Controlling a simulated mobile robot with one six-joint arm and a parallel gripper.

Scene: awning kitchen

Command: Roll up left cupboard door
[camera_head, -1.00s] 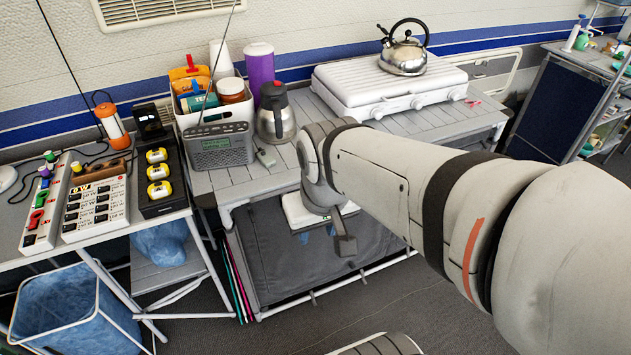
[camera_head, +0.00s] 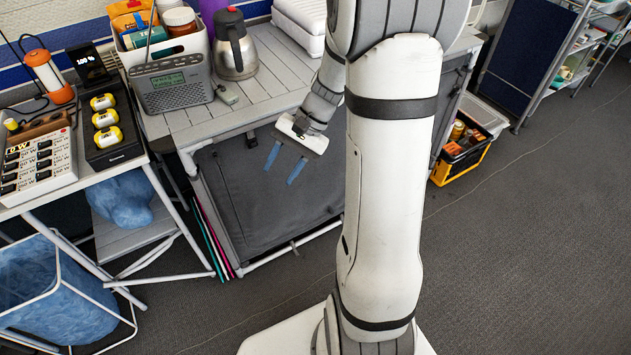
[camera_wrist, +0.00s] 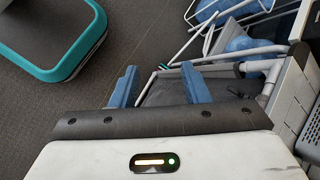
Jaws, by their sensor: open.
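The left cupboard door (camera_head: 240,205) is a dark grey fabric panel. It hangs down, unrolled, below the slatted grey worktop (camera_head: 240,125) in the head view. My gripper (camera_head: 282,165) is in front of its upper part with two blue fingers spread apart, open and empty. The fingers point down and to the left; I cannot tell whether they touch the fabric. My arm hides the right part of the cupboard. In the wrist view my open fingers (camera_wrist: 160,88) show with part of a dark grey surface between and beyond them.
A radio (camera_head: 172,85) and a steel jug (camera_head: 235,50) stand on the worktop above. To the left are a side table with a charger (camera_head: 108,150) and a blue-lined bin (camera_head: 55,290). A yellow-black crate (camera_head: 460,150) is at right. The carpet in front is clear.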

